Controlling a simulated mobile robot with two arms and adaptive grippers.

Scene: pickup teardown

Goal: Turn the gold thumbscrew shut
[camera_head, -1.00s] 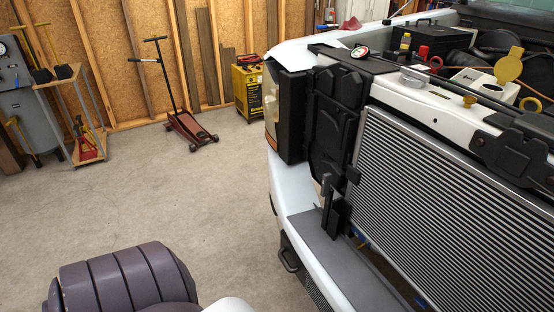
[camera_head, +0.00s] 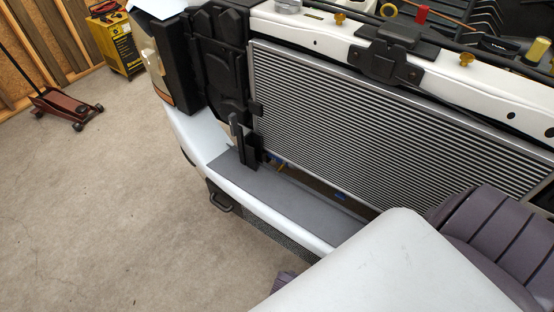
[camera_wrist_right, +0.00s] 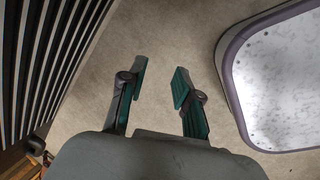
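Two gold thumbscrews stand on the white crossbar above the radiator in the head view: a left one (camera_head: 340,18) and a right one (camera_head: 466,58). I cannot tell from here how far either is turned. My right gripper (camera_wrist_right: 160,85) is open and empty in the right wrist view, its green-padded fingers apart over bare concrete floor. It is not on either thumbscrew. My left gripper is not in view.
The radiator (camera_head: 390,115) fills the truck's front below the crossbar. A black latch (camera_head: 390,55) sits between the thumbscrews. The bumper (camera_head: 265,195) juts out below. Open floor (camera_head: 100,200) lies left. A red floor jack (camera_head: 65,105) and yellow machine (camera_head: 117,45) stand behind.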

